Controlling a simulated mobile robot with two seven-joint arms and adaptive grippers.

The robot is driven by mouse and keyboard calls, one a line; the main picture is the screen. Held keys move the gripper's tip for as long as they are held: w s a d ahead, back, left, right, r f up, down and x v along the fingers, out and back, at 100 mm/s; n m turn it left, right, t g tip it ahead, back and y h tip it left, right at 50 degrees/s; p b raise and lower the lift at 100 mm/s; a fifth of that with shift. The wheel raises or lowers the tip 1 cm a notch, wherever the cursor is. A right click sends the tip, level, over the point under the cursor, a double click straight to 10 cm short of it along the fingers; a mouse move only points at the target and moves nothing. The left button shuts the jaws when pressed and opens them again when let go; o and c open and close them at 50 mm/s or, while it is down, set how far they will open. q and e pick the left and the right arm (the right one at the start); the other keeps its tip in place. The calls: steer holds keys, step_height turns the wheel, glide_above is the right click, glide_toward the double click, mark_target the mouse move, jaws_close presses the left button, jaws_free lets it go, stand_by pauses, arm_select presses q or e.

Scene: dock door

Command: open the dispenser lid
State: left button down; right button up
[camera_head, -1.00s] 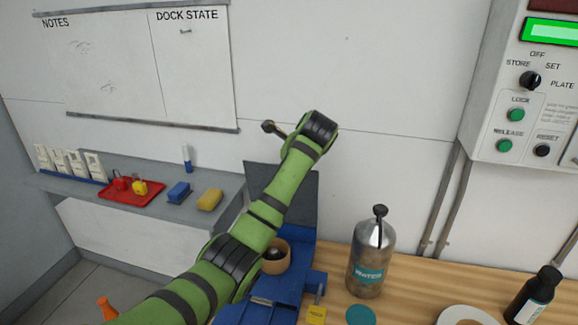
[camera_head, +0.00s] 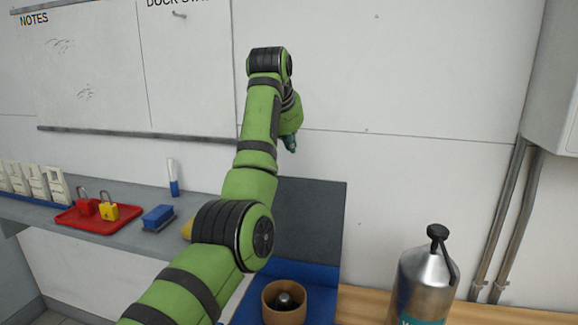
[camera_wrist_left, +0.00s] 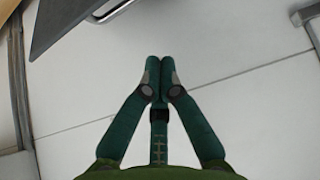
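A blue fixture (camera_head: 247,305) stands on the bench, partly hidden by my left arm. A dark grey panel (camera_head: 315,215) stands upright at its back, raised like an open lid. I cannot tell for certain whether it is the dispenser's lid. A tan cup (camera_head: 285,308) with a dark round thing inside sits on the blue fixture. My left gripper (camera_head: 290,145) is above the panel, in front of the white wall, pointing down. In the left wrist view its teal fingers (camera_wrist_left: 159,75) are together with nothing between them. My right gripper is out of view.
A metal water bottle (camera_head: 425,285) with a black top stands right of the fixture on the wooden bench (camera_head: 365,305). On the left shelf are a red tray (camera_head: 90,222) with padlocks and a blue block (camera_head: 158,218). Pipes (camera_head: 505,225) run down the wall at right.

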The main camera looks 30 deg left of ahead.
arm_select(q)
steer(key=p+x, duration=0.3)
steer(key=x, duration=0.6)
steer(key=s, duration=0.2)
steer(key=s+d+b, duration=0.1)
steer(key=s, duration=0.1)
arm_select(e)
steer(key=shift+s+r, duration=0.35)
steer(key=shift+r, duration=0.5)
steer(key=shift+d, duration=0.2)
